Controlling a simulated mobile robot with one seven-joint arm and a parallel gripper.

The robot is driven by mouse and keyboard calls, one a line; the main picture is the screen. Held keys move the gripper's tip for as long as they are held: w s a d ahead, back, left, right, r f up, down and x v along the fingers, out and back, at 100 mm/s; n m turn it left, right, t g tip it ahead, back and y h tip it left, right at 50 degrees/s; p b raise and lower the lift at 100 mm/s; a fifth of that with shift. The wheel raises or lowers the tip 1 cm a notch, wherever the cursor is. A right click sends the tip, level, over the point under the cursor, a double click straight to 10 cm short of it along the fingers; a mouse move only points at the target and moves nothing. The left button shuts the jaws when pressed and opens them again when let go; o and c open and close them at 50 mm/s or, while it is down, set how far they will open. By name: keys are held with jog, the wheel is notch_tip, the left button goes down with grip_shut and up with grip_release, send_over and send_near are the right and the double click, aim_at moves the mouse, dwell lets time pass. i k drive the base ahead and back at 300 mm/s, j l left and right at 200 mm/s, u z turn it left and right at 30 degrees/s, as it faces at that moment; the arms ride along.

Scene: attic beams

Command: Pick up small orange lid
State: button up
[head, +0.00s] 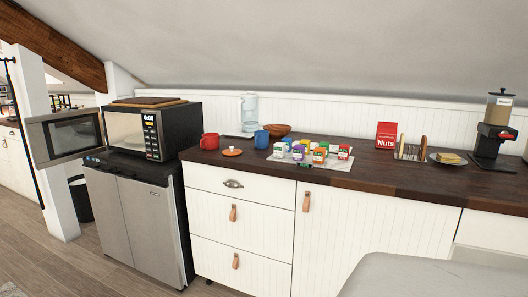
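My gripper is not in view.
Several small jars with coloured lids stand on a pale mat (338,165) right of the blue mug. A wooden bowl (278,130), a red nuts package (386,135), a rack (411,149) and a coffee grinder (496,128) stand further along. The microwave door (67,137) hangs open at left.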

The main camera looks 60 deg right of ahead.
aim_at(232, 151)
jog(key=z, duration=1.5)
jog(key=i+l, duration=0.1)
jog(key=i, duration=0.35)
jog(key=i+l+u, duration=0.1)
jog(key=i, duration=0.4)
jog(key=i+l, duration=0.1)
jog(key=i, duration=0.35)
jog(key=i+l+u, duration=0.1)
jog(key=i, duration=0.4)
jog(key=i+l, duration=0.2)
jog(key=i, duration=0.25)
jog(key=i+l+u, duration=0.1)
jog(key=i, duration=0.35)
